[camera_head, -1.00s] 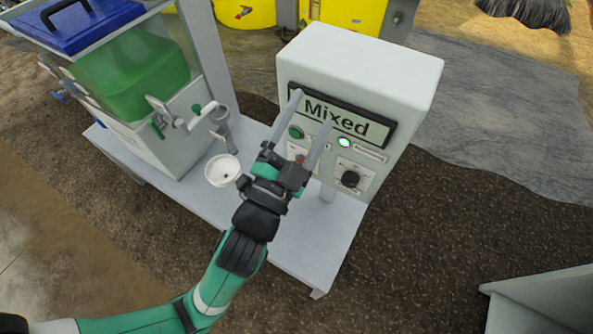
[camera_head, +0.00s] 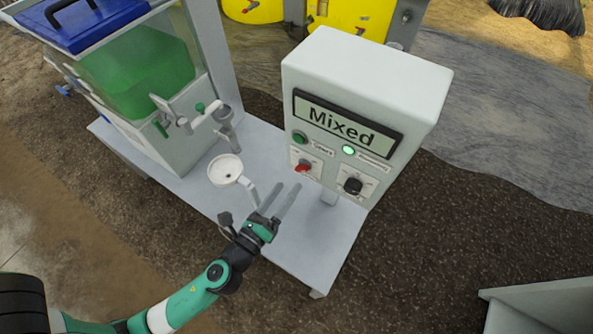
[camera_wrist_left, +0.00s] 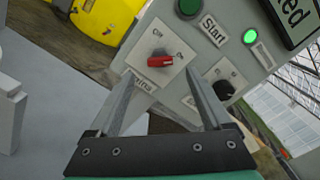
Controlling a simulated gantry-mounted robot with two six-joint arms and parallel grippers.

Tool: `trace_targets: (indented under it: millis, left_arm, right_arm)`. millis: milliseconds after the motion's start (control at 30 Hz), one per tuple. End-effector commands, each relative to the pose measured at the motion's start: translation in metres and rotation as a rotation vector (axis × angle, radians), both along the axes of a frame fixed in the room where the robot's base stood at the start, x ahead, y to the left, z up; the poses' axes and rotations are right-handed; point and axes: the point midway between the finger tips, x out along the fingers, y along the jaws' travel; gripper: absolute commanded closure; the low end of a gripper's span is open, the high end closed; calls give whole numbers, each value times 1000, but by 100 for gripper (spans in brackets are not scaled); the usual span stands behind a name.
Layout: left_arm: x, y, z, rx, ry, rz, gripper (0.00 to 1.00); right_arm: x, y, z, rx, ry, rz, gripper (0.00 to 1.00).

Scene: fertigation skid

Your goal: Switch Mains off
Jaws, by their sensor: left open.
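The white control box (camera_head: 360,80) carries a red rotary switch (camera_head: 303,167) low on the left of its front. In the left wrist view the red switch (camera_wrist_left: 161,61) sits on a white plate with partly readable markings; its handle lies roughly level in that picture. I cannot tell for sure which marking it points to. My left gripper (camera_head: 283,188) is open and empty, in front of and below the switch, apart from it. In the wrist view its two fingers (camera_wrist_left: 160,74) point toward the panel, with the switch between and just beyond the tips. My right gripper is not in view.
A black knob (camera_head: 353,186) is right of the red switch. Above are a green Start button (camera_head: 299,138), a lit green lamp (camera_head: 348,151) and a display (camera_head: 345,122) reading "Mixed". A white funnel cup (camera_head: 226,170) and green tank (camera_head: 140,72) stand left.

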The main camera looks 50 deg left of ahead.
Motion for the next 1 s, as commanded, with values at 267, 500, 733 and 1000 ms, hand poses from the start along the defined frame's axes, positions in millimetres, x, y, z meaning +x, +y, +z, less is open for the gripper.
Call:
trace_targets:
  millis: [267,500,733,1000]
  left_arm:
    - [48,15,1,-2,-1,1,18]
    - [56,18,0,-1,0,0,18]
    - [55,17,0,-1,0,0,37]
    - [55,17,0,-1,0,0,86]
  right_arm:
    - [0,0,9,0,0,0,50]
    - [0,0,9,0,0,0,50]
    - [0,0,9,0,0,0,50]
    - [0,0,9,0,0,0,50]
